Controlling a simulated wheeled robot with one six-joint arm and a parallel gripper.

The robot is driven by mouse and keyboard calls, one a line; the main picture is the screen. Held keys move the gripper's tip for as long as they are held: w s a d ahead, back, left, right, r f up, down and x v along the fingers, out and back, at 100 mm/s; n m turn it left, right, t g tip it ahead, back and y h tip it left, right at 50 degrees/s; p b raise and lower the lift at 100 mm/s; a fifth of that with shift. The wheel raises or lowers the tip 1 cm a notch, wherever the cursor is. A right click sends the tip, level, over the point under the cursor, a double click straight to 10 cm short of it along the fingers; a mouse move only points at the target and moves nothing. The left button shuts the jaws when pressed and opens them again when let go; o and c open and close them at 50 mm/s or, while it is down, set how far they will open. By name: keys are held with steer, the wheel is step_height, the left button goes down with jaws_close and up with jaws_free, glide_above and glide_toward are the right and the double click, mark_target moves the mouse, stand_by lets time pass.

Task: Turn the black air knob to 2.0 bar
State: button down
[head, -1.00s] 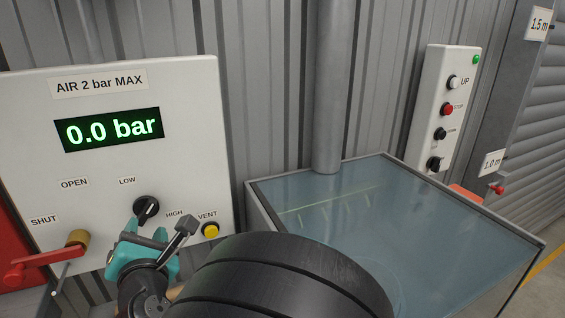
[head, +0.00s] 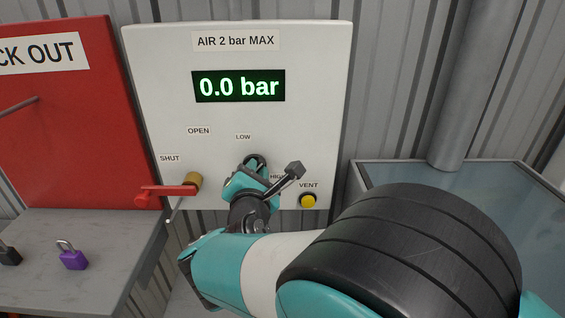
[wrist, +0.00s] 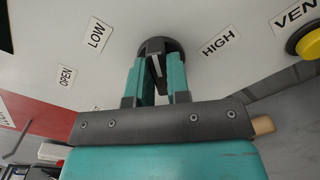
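The black air knob (wrist: 156,62) is on the white air panel (head: 320,130), between the LOW and HIGH labels. In the head view it is mostly hidden behind my gripper (head: 256,172). The panel's display (head: 239,86) reads 0.0 bar in green. In the wrist view my gripper's two teal fingers (wrist: 158,78) stand on either side of the knob's dark ridge, with a narrow gap between them. The ridge looks slightly slanted between the fingers. I cannot tell whether both fingers press on it.
A red lever (head: 168,190) on a brass valve is at the panel's lower left, by the SHUT label. The yellow VENT button (head: 308,201) is right of my gripper. A grey bench (head: 85,235) with a purple padlock (head: 72,256) is at left. A glass-topped tank (head: 430,175) is at right.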

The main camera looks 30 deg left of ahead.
steer(key=shift+f+b, duration=0.2)
steer(key=shift+b, duration=0.15)
steer(key=m+b, duration=0.5)
steer(key=b, duration=0.1)
steer(key=m+b, duration=0.5)
steer(key=b, duration=0.1)
steer(key=m+b, duration=0.5)
steer(key=b, duration=0.1)
steer(key=shift+s+f+m+b, duration=0.1)
steer(key=shift+f+m+b, duration=0.2)
steer(key=shift+f+m, duration=0.1)
steer(key=shift+r, duration=0.15)
steer(key=c, duration=1.1)
jaws_free()
steer(key=shift+r, duration=0.1)
